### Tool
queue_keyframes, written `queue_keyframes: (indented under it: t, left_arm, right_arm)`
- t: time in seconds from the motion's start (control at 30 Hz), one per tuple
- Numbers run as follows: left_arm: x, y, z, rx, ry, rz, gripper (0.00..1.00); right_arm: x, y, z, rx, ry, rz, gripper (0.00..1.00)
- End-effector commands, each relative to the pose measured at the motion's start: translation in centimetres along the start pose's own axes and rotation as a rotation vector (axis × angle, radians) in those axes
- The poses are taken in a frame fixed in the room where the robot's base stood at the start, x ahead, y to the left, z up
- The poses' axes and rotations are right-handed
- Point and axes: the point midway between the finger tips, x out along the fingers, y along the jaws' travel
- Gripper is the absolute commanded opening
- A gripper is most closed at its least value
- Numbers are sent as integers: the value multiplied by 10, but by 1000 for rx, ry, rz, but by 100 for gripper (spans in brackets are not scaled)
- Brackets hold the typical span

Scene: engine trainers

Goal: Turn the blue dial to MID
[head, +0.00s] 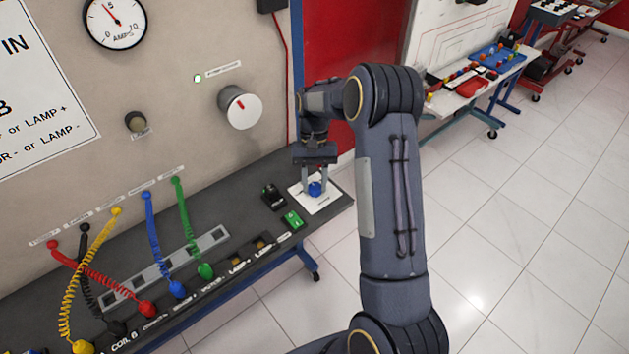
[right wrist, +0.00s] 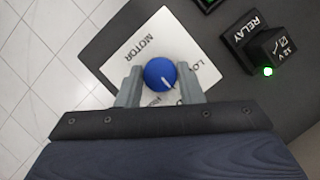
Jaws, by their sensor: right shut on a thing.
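The blue dial (right wrist: 160,74) is a round knob on a white plate (right wrist: 135,50) marked MOTOR. A short white pointer line on the dial slants toward the lower right in the right wrist view. Other lettering on the plate is partly hidden by the dial and fingers, so I cannot read which mark the pointer is at. In the head view the dial (head: 315,189) sits at the right end of the dark bench. My right gripper (head: 315,185) comes down from above and is shut on the dial, one finger on each side. My left gripper is not in view.
A black relay block (right wrist: 272,48) with a lit green lamp stands beside the plate. Coiled leads (head: 150,240) cross the bench at left. The panel has a large white knob (head: 240,108).

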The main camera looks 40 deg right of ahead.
Motion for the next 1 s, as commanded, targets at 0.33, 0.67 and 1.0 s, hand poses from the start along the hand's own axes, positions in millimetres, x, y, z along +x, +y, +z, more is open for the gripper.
queue_keyframes:
  t: [0.33,0.67,1.0]
  left_arm:
    - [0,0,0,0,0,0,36]
    - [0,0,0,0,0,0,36]
    - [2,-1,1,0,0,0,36]
  right_arm:
    - [-1,0,-1,9,4,-4,11]
    - [-1,0,0,8,2,-4,55]
    - [-10,0,-1,7,4,-4,55]
